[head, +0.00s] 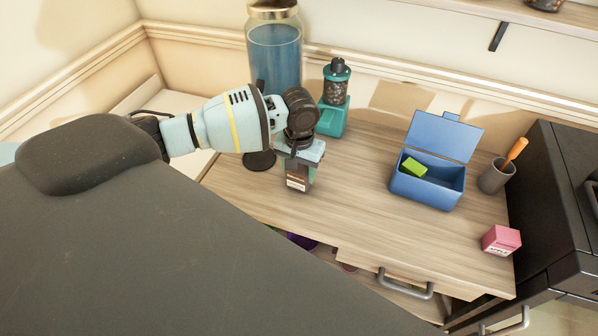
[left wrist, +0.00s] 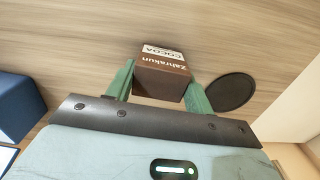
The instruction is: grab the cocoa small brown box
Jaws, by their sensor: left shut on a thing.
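The small brown cocoa box (head: 297,181) is at my left gripper (head: 300,170), over the left part of the wooden desktop. In the left wrist view the brown box (left wrist: 162,76) sits between the two green fingers of the left gripper (left wrist: 160,85), with "Zahrakun COCOA" on its label. The left gripper is shut on it. I cannot tell whether the box is touching the desktop. My right gripper is not in view.
An open blue box (head: 428,188) with a green item (head: 414,167) stands right of centre. A pink box (head: 501,240), a pencil cup (head: 494,177), a teal grinder (head: 334,100) and a blue-filled jar (head: 274,50) stand around. The desktop's middle is clear.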

